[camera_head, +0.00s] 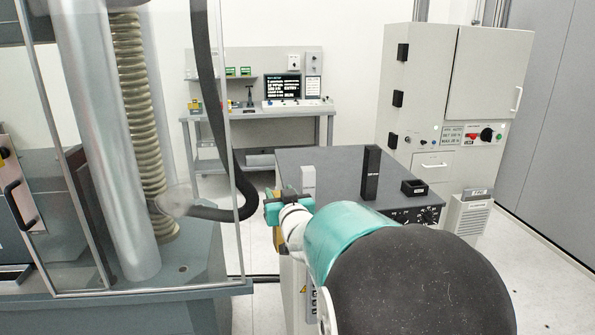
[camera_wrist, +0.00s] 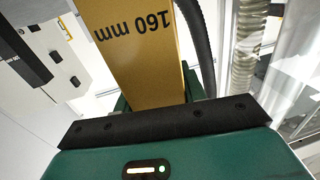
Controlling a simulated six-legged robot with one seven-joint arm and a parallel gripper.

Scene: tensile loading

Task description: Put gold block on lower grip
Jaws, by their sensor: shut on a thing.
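The gold block (camera_wrist: 138,65), marked "160 mm", fills the upper middle of the wrist view. My gripper (camera_wrist: 158,93) is shut on it, with green jaw parts showing at both sides of the block. In the head view my gripper (camera_head: 279,208) is left of the black table, between it and the testing machine. Only a small yellow-gold patch shows there; the arm hides the rest. I cannot make out the lower grip in either view.
The testing machine with a silver column (camera_head: 112,150) and clear guard stands at left. A black hose (camera_head: 215,110) hangs beside my gripper.

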